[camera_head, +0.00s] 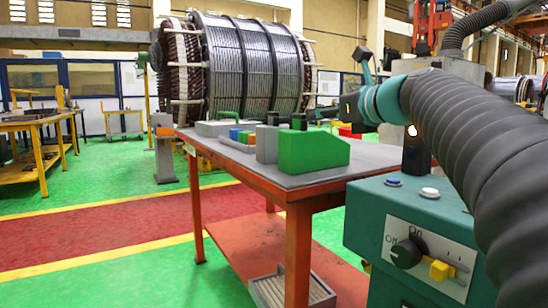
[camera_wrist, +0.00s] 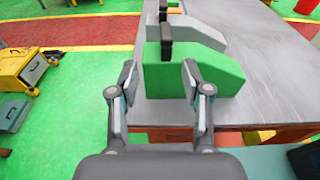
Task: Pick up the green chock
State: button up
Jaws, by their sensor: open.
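The green chock (camera_head: 313,153) stands on the grey top of an orange table (camera_head: 320,180), close to its near edge in the head view. It is a block with a sloping side. In the wrist view the green chock (camera_wrist: 217,75) lies just beyond my gripper (camera_wrist: 160,75), with a dark upright handle on it. My gripper is open and empty, its two fingers apart and the chock's face showing between them. In the head view my gripper (camera_head: 300,121) is small and partly blends with dark parts above the table, so contact cannot be told.
A grey chock (camera_wrist: 205,35) stands right behind the green one. A teal control box (camera_head: 420,225) is at the right. The tabletop right of the chocks is clear.

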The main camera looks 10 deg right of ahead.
aim_at(303, 115)
jog(key=x, duration=0.8)
jog(key=shift+w+r, duration=0.3)
jog(key=shift+w, duration=0.05)
jog(key=shift+d+x, duration=0.15)
jog(key=shift+x, duration=1.2)
jog(key=shift+d+x, duration=0.1)
jog(key=shift+x, duration=1.25)
jog(key=shift+r, duration=0.1)
grip_shut()
